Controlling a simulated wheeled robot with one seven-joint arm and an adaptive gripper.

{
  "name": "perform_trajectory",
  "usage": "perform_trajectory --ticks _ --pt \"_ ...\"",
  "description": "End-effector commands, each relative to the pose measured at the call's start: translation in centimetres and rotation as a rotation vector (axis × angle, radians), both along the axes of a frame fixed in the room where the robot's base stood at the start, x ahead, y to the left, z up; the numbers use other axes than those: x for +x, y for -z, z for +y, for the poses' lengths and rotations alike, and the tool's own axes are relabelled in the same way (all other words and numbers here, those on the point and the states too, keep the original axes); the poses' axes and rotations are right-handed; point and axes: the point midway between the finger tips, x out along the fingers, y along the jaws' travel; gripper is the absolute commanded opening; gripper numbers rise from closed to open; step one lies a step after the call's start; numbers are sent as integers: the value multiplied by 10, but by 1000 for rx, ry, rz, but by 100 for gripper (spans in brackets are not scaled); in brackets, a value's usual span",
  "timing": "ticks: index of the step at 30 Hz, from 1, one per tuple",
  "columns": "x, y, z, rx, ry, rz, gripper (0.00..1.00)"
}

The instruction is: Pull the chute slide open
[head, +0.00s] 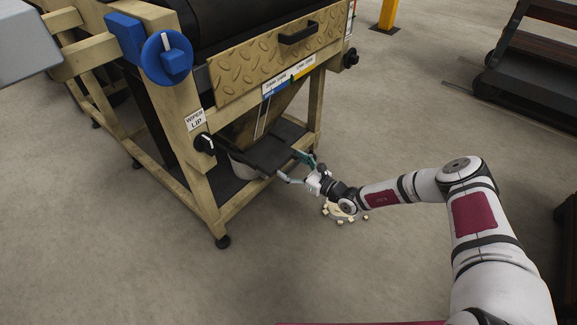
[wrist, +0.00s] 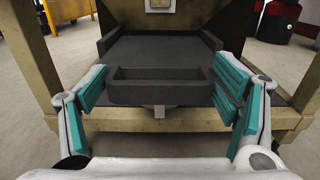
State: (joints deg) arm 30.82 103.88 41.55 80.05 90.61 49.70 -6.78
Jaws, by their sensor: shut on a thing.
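The chute slide (head: 268,152) is a dark flat plate low in the press frame, below the sloped chute. In the wrist view the dark tray-like surface (wrist: 160,50) has raised side edges, and a dark handle block (wrist: 160,93) stands at its near end. My gripper (head: 301,169) reaches in from the right, at the slide's near edge. In the wrist view its teal finger pads (wrist: 162,88) stand at the two ends of the handle, shut on it. Exact pad contact is hard to see. How far the slide is out I cannot tell.
The wooden press frame (head: 206,180) stands around the slide, its legs close to my gripper. A round pale thing with small blocks (head: 366,217) lies on the floor below my wrist. Front floor is clear.

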Motion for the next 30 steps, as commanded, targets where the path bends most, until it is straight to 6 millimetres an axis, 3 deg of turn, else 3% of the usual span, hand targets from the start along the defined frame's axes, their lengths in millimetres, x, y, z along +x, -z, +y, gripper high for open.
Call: perform_trajectory --ticks 1,2,3,4,17,30 --pt "0 1 -1 -1 2 4 31" --pt "0 1 -1 -1 2 4 88" --pt "0 1 -1 -1 2 4 97" --pt "0 1 -1 0 2 3 100" --pt "-2 1 -4 0 1 1 100" --pt "-50 1 -67 0 4 3 100"
